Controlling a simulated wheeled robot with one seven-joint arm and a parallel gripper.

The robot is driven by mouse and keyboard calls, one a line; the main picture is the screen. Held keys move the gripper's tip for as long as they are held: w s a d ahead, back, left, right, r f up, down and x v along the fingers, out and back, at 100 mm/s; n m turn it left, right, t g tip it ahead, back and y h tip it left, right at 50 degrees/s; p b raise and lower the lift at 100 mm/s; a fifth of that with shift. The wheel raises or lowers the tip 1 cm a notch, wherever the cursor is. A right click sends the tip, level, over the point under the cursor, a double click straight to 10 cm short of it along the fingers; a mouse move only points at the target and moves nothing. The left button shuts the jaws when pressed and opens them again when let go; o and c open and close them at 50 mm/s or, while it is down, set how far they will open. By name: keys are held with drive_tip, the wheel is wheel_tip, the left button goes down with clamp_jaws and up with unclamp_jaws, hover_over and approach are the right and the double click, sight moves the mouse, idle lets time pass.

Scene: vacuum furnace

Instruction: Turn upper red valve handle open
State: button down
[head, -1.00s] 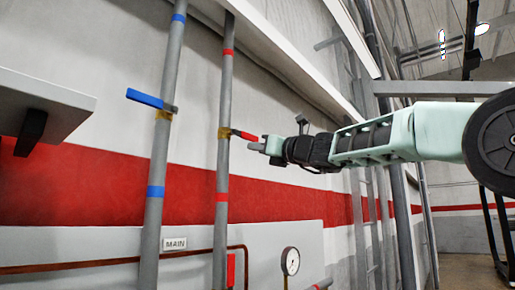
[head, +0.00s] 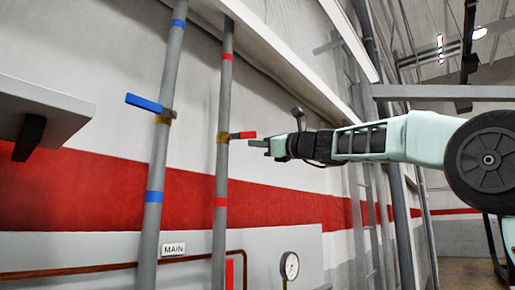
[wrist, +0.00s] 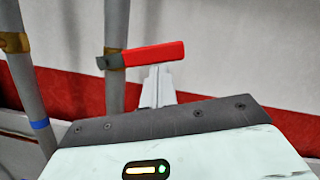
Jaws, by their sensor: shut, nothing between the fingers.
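The upper red valve handle (head: 243,135) sits on the right-hand grey pipe at a brass fitting (head: 222,137) and points right, about level, in the head view. In the wrist view the red handle (wrist: 153,55) extends right from its pipe, just beyond my fingertips. My gripper (head: 256,143) is shut and empty, close to the handle's free end and slightly below it. In the wrist view the shut fingers (wrist: 156,86) point at the handle and their tips overlap its lower edge; I cannot tell whether they touch.
A blue valve handle (head: 145,101) is on the left pipe. A lower red part (head: 229,273), a pressure gauge (head: 290,265) and a MAIN label (head: 174,249) are below. A grey shelf (head: 45,105) juts out at left. Wall space below my forearm looks clear.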

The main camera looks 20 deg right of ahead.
wheel_tip(320, 180, up, 2)
drive_tip(key=n+g, duration=0.1)
drive_tip(key=n, duration=0.2)
drive_tip(key=shift+r+n+y+p, duration=0.1)
drive_tip(key=shift+n+y+p, duration=0.2)
drive_tip(key=shift+p, duration=0.1)
drive_tip(key=r+n+g+p, duration=0.1)
drive_tip(key=n, duration=0.2)
drive_tip(key=s+a+r+n+p, duration=0.1)
drive_tip(key=n, duration=0.2)
drive_tip(key=a+r+n+g+p, duration=0.1)
drive_tip(key=r+n, duration=0.1)
drive_tip(key=n, duration=0.1)
drive_tip(key=shift+s+a+g, duration=0.2)
drive_tip(key=shift+s+g, duration=0.1)
drive_tip(key=shift+w, duration=0.1)
